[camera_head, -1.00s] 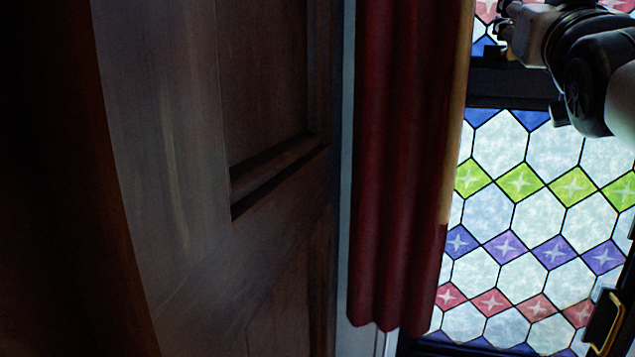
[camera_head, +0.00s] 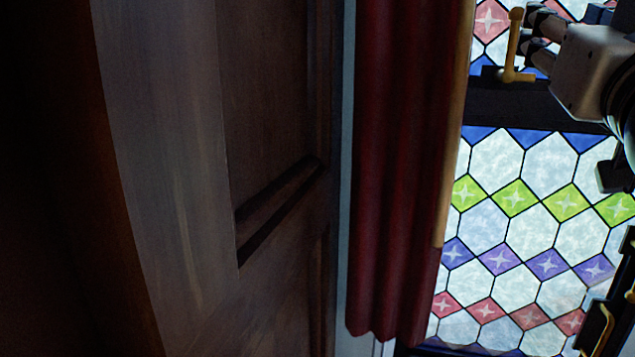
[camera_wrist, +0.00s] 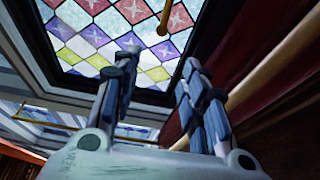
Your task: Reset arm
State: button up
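My gripper (camera_head: 535,42) is at the upper right of the head view, in front of the stained-glass window. Its fingers point left, close to a brass handle (camera_head: 515,45) on the dark window bar; I cannot tell whether they touch it. In the wrist view my gripper (camera_wrist: 158,55) shows two dark fingers standing apart with nothing between them. The brass handle's end (camera_wrist: 162,28) shows beyond the fingertips, against the coloured glass.
A dark wooden panelled door (camera_head: 270,120) fills the left and middle of the head view. A red curtain (camera_head: 400,180) hangs beside the stained-glass window (camera_head: 540,220). Another brass handle (camera_head: 600,325) is at the lower right. A wooden rod (camera_wrist: 270,65) crosses the wrist view's right side.

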jog(key=shift+f, duration=0.1)
notch_tip(320, 180, down, 38)
jog(key=a+g+y+b, duration=0.25)
jog(key=g+b, duration=0.55)
jog(key=b, duration=0.6)
jog(key=s+a+f+n+g+y+b, duration=0.1)
jog(key=s+a+f+g+b, duration=0.1)
jog(key=f, duration=1)
jog(key=s+a+f+n+g+y+b, duration=0.1)
jog(key=s+a+f+g+b, duration=0.2)
jog(key=f, duration=0.9)
jog(key=s+a+f+n+g+y+b, duration=0.1)
jog(key=s+a+f+g+b, duration=0.2)
jog(key=s+f+b, duration=0.4)
notch_tip(320, 180, down, 5)
jog(key=shift+s+r+g+b, duration=0.1)
jog(key=shift+s+g+b, duration=0.2)
jog(key=shift+s, duration=0.5)
jog(key=shift+a+y, duration=0.15)
jog(key=shift+y, duration=0.1)
jog(key=shift+c, duration=0.5)
